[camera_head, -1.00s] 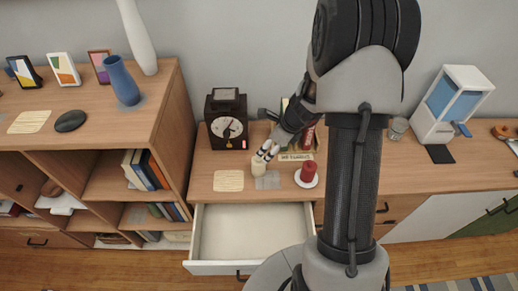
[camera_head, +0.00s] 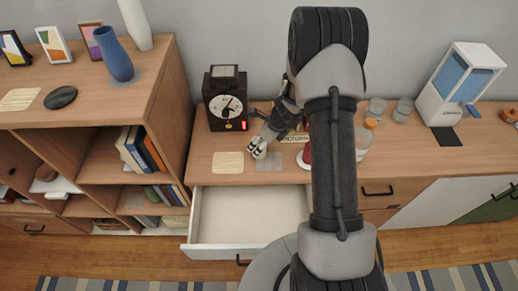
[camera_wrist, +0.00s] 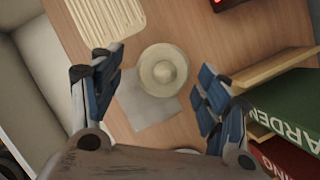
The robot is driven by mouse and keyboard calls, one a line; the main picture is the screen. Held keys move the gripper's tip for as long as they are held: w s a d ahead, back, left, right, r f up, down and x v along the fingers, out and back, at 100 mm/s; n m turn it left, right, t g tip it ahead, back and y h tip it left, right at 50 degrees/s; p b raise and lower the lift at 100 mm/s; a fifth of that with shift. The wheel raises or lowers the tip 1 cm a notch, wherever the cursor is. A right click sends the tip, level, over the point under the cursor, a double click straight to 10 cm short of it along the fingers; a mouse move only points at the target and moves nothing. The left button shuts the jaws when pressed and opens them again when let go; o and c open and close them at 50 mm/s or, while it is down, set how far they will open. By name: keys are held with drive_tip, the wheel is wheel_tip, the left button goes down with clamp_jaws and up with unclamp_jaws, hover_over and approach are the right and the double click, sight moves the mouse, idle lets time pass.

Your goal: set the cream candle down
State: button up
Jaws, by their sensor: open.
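The cream candle (camera_wrist: 163,70) shows in the wrist view as a round, pale top seen from above. It is over the wooden top beside a grey square (camera_wrist: 150,108) and overlaps its edge in the picture. My gripper (camera_wrist: 157,92) is open, with one blue-padded finger on either side of the candle and gaps to both. In the head view my gripper (camera_head: 257,152) is low over the cabinet top (camera_head: 215,172), left of the grey square, and I cannot make out the candle there. Its base is hidden.
A pale ribbed mat (camera_head: 228,162) lies left of my gripper, with a black clock (camera_head: 225,104) behind. A red candle (camera_head: 307,156) is partly hidden by my arm. Books (camera_wrist: 285,110) stand close to one finger. An open, empty drawer (camera_head: 250,212) juts out in front.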

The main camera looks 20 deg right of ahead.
drive_tip(key=b+x, duration=0.1)
drive_tip(key=x, duration=0.3)
drive_tip(key=shift+d+f+b, duration=0.1)
drive_tip(key=shift+f+b, duration=0.25)
drive_tip(key=shift+f, duration=0.05)
drive_tip(key=shift+r, duration=0.1)
drive_tip(key=shift+c, duration=0.5)
drive_tip(key=c, duration=1.4)
drive_tip(key=shift+o, duration=0.2)
drive_tip(key=shift+r, duration=0.15)
